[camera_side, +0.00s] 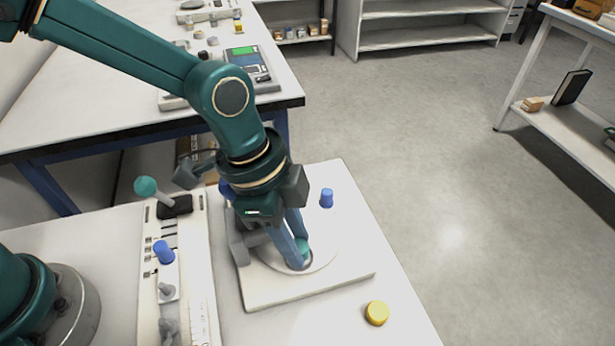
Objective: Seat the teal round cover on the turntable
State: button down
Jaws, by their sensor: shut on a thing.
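The turntable (326,257) is a pale round disc on a white square base plate (350,276) on the near table. My gripper (300,254) points down over the disc with its blue fingers shut on the teal round cover (304,246). Only a small part of the cover shows, between and behind the fingers.
A yellow round piece (377,313) lies near the table's front edge. A panel (183,270) with a teal-knobbed lever (146,187) and a blue knob (164,252) is at left. A bench with instruments stands behind.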

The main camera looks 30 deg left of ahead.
jog(key=shift+f, duration=0.5)
dwell(0.7)
jog(key=c, duration=0.5)
grip_release()
